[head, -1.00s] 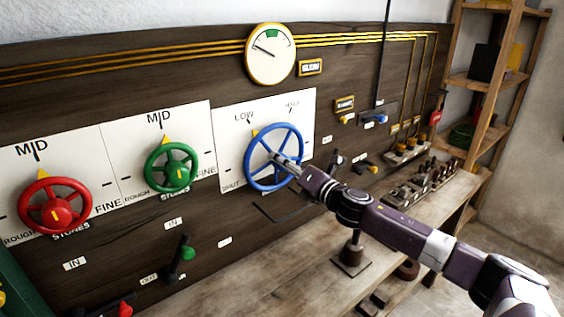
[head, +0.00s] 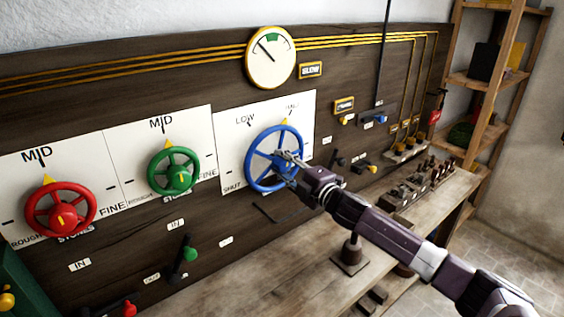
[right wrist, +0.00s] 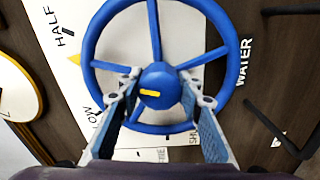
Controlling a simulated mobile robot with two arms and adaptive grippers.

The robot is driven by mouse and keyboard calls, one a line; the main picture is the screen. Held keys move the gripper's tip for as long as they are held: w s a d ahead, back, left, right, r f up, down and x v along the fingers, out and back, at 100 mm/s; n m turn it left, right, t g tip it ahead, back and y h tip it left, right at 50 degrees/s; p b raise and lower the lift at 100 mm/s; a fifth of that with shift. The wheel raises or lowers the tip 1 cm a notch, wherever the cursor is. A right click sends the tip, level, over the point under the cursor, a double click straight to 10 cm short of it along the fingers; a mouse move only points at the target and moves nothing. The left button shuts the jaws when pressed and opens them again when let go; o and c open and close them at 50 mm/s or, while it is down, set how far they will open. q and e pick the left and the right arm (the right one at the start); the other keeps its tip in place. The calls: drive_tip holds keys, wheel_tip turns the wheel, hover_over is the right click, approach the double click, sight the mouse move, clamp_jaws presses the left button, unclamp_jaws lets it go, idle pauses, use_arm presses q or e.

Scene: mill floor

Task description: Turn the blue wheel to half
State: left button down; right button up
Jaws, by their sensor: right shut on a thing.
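The blue wheel (head: 250,164) is on a white panel, right of the green wheel. Its yellow pointer (head: 284,121) stands just left of the HALF mark and well past LOW. My right gripper (head: 285,157) is at the middle of the wheel. In the right wrist view, the fingers of my right gripper (right wrist: 163,84) are on either side of the blue wheel's hub (right wrist: 155,80), shut on it. The needle of the round gauge (head: 270,57) above points up and left. My left gripper is out of view.
A red wheel (head: 60,208) and a green wheel (head: 172,171) are to the left, both with pointers near MID.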

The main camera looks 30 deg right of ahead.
drive_tip(key=shift+m+p, duration=0.3)
drive_tip(key=shift+m, duration=0.8)
drive_tip(key=o, duration=1.2)
drive_tip(key=shift+c, duration=0.2)
drive_tip(key=shift+s+d+f, duration=0.1)
drive_tip(key=shift+s+f, duration=0.05)
drive_tip(key=shift+s, duration=0.6)
drive_tip(key=s, duration=1)
drive_tip(key=shift+s+d, duration=0.2)
drive_tip(key=shift+d, duration=0.15)
